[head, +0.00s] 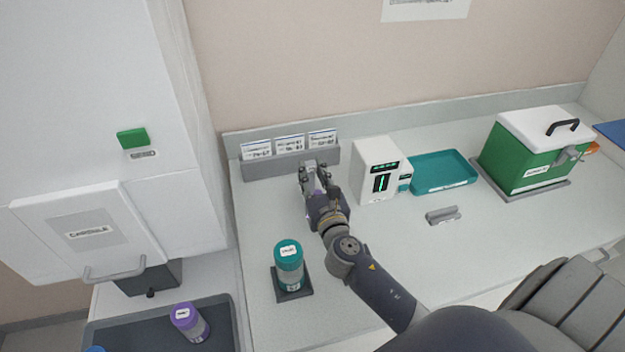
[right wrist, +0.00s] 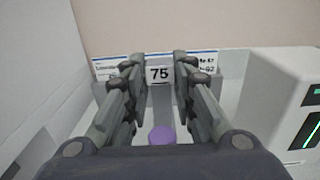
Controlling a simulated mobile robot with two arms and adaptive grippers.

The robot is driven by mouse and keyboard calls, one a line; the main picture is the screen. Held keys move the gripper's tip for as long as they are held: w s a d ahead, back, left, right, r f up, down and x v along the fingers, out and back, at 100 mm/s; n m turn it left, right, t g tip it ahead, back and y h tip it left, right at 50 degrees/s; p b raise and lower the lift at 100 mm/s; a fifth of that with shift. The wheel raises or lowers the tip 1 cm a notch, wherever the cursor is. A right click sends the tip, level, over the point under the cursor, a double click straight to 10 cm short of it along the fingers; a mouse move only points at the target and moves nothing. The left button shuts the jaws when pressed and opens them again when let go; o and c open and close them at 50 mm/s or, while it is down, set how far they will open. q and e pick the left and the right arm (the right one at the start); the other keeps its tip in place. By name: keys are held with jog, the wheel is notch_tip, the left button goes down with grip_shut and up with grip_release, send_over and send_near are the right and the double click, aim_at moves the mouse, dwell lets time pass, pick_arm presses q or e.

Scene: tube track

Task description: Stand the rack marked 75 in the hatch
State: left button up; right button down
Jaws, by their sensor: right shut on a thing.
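My left gripper is out of view.
A teal-capped jar (head: 289,262) stands on a dark pad near the arm. A white device (head: 376,168), teal tray (head: 470,178) and green box (head: 520,160) are to the right. A dark tray (head: 222,330) with a purple-capped jar (head: 190,322) is at lower left.

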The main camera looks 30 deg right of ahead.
aim_at(310, 184)
notch_tip(310, 184, down, 2)
jog(key=shift+f+b, duration=0.25)
jog(key=shift+b, duration=0.05)
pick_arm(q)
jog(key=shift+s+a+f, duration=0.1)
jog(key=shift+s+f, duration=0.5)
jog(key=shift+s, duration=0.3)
pick_arm(e)
jog(key=shift+f, duration=0.1)
jog(key=c, duration=1.3)
grip_release()
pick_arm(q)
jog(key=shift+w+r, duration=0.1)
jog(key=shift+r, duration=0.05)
pick_arm(e)
jog(key=shift+s, duration=0.15)
